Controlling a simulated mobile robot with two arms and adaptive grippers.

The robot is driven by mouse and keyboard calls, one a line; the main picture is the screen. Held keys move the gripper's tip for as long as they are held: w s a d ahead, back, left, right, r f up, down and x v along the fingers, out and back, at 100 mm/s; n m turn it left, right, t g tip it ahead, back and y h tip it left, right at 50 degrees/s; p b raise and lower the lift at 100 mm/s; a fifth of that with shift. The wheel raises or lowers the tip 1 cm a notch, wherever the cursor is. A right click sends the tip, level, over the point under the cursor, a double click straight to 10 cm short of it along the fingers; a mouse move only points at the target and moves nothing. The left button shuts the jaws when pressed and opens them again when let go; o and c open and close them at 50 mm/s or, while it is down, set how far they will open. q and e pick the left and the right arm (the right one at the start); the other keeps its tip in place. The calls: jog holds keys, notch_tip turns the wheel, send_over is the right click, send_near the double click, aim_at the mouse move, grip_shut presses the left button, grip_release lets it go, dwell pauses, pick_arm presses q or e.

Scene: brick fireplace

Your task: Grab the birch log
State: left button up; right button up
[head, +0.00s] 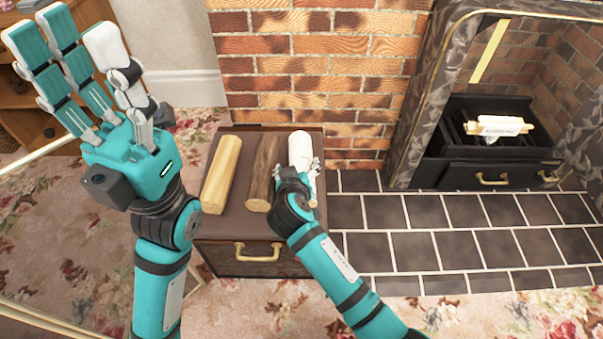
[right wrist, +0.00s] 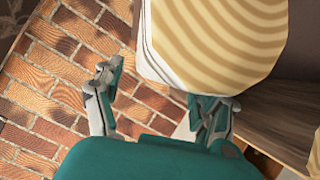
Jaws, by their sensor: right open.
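The birch log (head: 300,148), with white bark, lies on a dark lidded box (head: 252,225) beside a dark brown log. My right gripper (head: 303,172) is at the near part of the birch log, its fingers spread. In the right wrist view the birch log (right wrist: 215,45) shows its ringed cut end and pale bark close up. There the open right gripper (right wrist: 155,90) has one finger clear at left and one partly hidden under the log. I cannot tell whether they touch. My left gripper (head: 75,45) is raised at left, open and empty.
A pale split log (head: 221,175) and the dark brown log (head: 264,172) lie left of the birch log. A brick wall (head: 320,80) stands behind the box. At right, the fireplace grate (head: 470,170) holds a wrapped bundle (head: 500,125). The tiled hearth (head: 430,245) is clear.

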jog(key=shift+x, duration=0.75)
jog(key=c, duration=1.3)
jog(key=shift+c, duration=0.3)
jog(key=shift+r, duration=0.1)
